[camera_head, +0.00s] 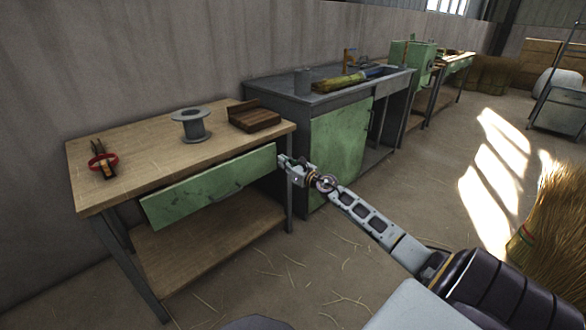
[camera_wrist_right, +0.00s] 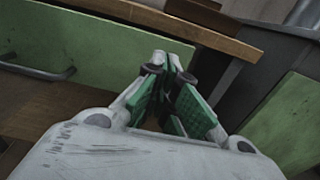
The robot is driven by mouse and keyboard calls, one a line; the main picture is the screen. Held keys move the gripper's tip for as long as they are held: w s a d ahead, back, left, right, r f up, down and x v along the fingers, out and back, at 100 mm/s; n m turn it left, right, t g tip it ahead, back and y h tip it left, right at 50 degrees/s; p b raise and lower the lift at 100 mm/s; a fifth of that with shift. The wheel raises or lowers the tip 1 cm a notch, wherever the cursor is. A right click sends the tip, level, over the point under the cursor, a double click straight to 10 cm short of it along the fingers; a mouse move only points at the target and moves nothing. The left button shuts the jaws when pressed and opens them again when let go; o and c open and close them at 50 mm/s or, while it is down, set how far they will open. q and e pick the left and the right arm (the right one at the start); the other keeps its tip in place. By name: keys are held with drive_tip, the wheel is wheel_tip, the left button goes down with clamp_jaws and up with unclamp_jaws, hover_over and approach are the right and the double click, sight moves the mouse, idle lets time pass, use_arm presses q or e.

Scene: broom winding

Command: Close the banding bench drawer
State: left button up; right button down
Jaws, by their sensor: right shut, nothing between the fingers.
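The banding bench (camera_head: 130,150) has a wooden top and a lower shelf. Its green drawer front (camera_head: 210,187) stands out a little from under the top, so the drawer is partly open. In the right wrist view the drawer front (camera_wrist_right: 85,40) and its dark handle (camera_wrist_right: 40,72) are at the left. My right gripper (camera_head: 286,162) is shut and empty beside the right end of the drawer front; whether it touches is unclear. Its closed fingers with green pads (camera_wrist_right: 170,80) show in the right wrist view. My left gripper is not in view.
On the bench top are a grey spool (camera_head: 191,125), a wooden block (camera_head: 254,116) and a red-and-black tool (camera_head: 103,160). A grey bench with a green door (camera_head: 338,150) stands close on the right. A straw broom (camera_head: 560,235) is at far right. Open floor lies in front.

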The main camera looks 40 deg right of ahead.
drive_tip(key=shift+s+d, duration=0.2)
drive_tip(key=shift+s, duration=2.25)
